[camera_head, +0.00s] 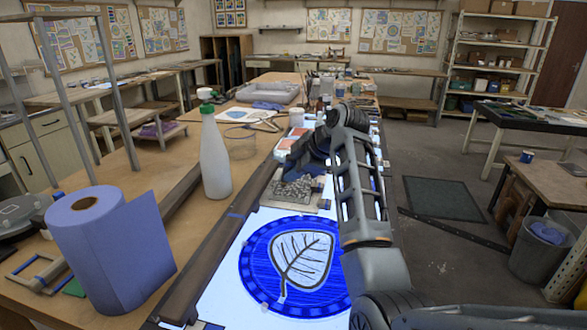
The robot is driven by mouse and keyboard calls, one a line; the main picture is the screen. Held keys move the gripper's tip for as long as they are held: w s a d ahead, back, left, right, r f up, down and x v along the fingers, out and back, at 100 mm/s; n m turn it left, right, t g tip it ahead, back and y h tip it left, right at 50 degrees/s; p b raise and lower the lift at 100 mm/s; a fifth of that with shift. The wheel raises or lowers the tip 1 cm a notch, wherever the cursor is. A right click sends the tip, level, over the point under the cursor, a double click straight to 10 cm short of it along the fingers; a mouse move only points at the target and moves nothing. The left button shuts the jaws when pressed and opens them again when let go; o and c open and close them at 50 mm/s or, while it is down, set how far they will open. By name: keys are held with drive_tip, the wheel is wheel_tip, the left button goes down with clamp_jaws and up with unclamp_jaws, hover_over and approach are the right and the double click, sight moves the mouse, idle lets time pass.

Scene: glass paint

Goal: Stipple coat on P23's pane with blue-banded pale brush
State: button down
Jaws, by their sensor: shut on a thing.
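A round blue pane (258,266) lies on the lit white panel (222,275) in the lower middle. It has a darker blue rim and a pale leaf (303,258) with dark veins. A small pale tag sits at the leaf's stem, but I cannot read any number. My gripper (291,168) is beyond the pane, low over a speckled grey square (293,188). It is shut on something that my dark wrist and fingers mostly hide. I cannot make out a blue-banded pale brush.
A blue paper roll (110,255) and a white bottle with a green cap (214,160) stand left of the dark rail (215,250). Cups and bottles crowd the bench beyond my gripper. My arm covers the panel's right side.

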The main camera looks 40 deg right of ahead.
idle(0.3)
wheel_tip(320, 180, up, 2)
drive_tip(key=shift+r+p, duration=0.1)
drive_tip(key=shift+p, duration=0.2)
drive_tip(key=shift+d, duration=0.1)
drive_tip(key=w+d+b, duration=0.2)
drive_tip(key=w+d, duration=0.2)
drive_tip(key=d, duration=0.1)
drive_tip(key=shift+w, duration=0.15)
idle(0.6)
drive_tip(key=shift+d, duration=0.1)
drive_tip(key=shift+f+b, duration=0.35)
drive_tip(key=shift+f, duration=0.5)
drive_tip(key=shift+f, duration=0.35)
idle(0.8)
drive_tip(key=shift+r, duration=0.1)
